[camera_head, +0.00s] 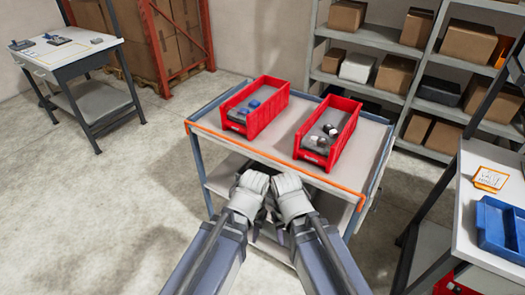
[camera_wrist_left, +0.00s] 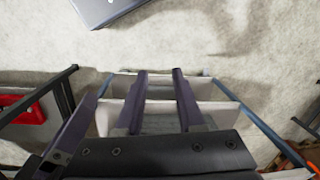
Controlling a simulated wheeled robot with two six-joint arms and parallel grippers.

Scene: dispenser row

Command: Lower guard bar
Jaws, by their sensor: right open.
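An orange bar (camera_head: 272,161), which I take to be the guard bar, runs along the near edge of the grey cart top (camera_head: 245,146). It lies level with that edge, and I cannot tell whether it is raised or lowered. My left gripper (camera_head: 250,183) and right gripper (camera_head: 290,190) are side by side just in front of the bar's middle. Their fingertips are hidden in the head view. In the left wrist view, the fingers of my left gripper (camera_wrist_left: 159,76) are apart with nothing held between them. My right gripper is open. No contact with the bar shows.
Two red bins (camera_head: 258,108) (camera_head: 328,132) with small parts stand on the cart. A table with a blue tray (camera_head: 497,230) is close on the right. Shelves with boxes (camera_head: 468,42) stand behind. A workbench (camera_head: 68,48) is far left, with open floor (camera_head: 110,190) before it.

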